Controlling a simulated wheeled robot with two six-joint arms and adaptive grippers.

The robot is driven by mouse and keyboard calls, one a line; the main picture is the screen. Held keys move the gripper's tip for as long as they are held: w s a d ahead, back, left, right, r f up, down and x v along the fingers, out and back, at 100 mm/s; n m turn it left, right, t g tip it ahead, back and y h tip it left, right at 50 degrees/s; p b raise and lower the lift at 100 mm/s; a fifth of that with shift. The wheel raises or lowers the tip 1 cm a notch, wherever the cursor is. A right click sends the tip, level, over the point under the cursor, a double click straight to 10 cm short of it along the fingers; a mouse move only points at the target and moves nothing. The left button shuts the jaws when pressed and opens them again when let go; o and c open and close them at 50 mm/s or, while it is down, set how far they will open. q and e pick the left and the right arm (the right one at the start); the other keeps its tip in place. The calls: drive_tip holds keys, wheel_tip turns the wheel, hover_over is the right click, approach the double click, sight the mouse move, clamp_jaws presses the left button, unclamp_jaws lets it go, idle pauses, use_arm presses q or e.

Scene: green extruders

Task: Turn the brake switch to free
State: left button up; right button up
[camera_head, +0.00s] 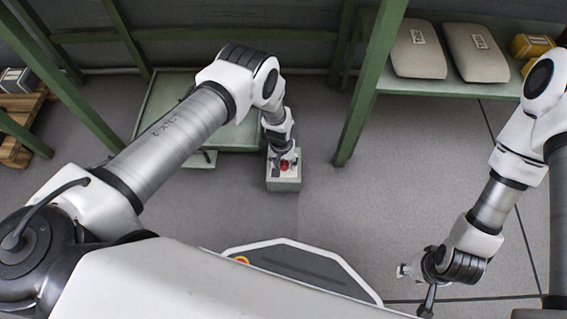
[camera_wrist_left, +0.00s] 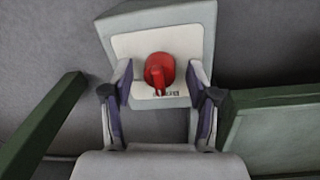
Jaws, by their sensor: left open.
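The brake switch is a red rotary knob (camera_wrist_left: 159,72) on a pale plate on a light grey box (camera_wrist_left: 203,17). In the left wrist view its handle bar points down the picture, toward a small dark label too blurred to read. My left gripper (camera_wrist_left: 162,85) is open, with one finger on each side of the knob and a visible gap to it. In the head view the red knob (camera_head: 284,165) and box (camera_head: 284,184) show below my left gripper (camera_head: 283,155). My right gripper (camera_head: 403,271) is far off at lower right, its jaw state unclear.
A green-framed table (camera_head: 235,138) stands just behind and left of the box. A green shelf (camera_head: 447,90) at upper right bears two grey sacks (camera_head: 418,50) and yellow items (camera_head: 531,45). A wooden pallet (camera_head: 14,150) is at far left. The grey floor between box and right arm is clear.

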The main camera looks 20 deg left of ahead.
use_arm(q)
clamp_jaws()
drive_tip(key=m, duration=0.5)
drive_tip(key=shift+a+m, duration=0.1)
drive_tip(key=shift+m, duration=0.2)
drive_tip(key=m, duration=0.6)
drive_tip(key=shift+m+g, duration=0.3)
idle(0.3)
unclamp_jaws()
drive_tip(key=shift+w, duration=0.1)
